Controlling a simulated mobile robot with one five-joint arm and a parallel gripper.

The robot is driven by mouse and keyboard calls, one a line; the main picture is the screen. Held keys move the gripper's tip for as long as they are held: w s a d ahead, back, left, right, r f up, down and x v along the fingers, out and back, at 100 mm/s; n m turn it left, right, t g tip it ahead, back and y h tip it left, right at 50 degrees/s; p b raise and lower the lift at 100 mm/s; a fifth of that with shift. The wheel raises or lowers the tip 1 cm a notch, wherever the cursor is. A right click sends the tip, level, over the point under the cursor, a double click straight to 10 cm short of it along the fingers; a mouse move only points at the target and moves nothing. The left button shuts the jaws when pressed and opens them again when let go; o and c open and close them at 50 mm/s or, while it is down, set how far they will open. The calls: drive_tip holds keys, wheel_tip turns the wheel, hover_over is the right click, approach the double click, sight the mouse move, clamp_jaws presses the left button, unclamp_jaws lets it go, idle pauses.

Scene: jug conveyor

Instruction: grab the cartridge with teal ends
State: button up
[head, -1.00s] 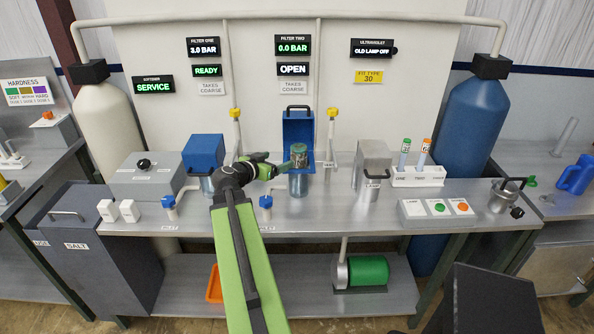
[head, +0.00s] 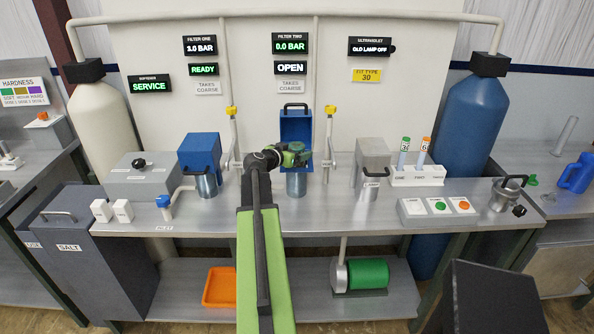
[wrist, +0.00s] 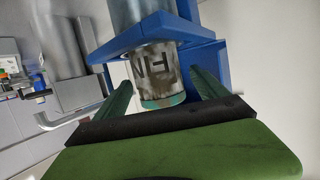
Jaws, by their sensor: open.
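The cartridge with teal ends (wrist: 158,82) shows in the wrist view as a dirty white cylinder with dark lettering and a teal band at its near end. Its far part is hidden by the blue housing (wrist: 140,37). My gripper (wrist: 163,92) is open, with one green finger on each side of the cartridge and gaps visible between. In the head view my gripper (head: 302,150) is in front of the open blue filter housing (head: 297,126), above a metal canister (head: 296,184). The cartridge is hidden by my gripper there.
A closed blue filter housing (head: 200,152) stands to the left and a grey lamp box (head: 372,158) to the right. Pipes with yellow valves (head: 330,110) flank the open housing. A white rack (head: 417,176) with two tubes stands further right.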

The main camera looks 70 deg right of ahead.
drive_tip(key=x, duration=0.3)
drive_tip(key=shift+d+f+b, duration=0.15)
drive_tip(key=shift+d+b, duration=0.15)
drive_tip(key=shift+b, duration=0.05)
drive_tip(key=shift+a, duration=0.1)
drive_tip(key=shift+c, duration=0.3)
clamp_jaws()
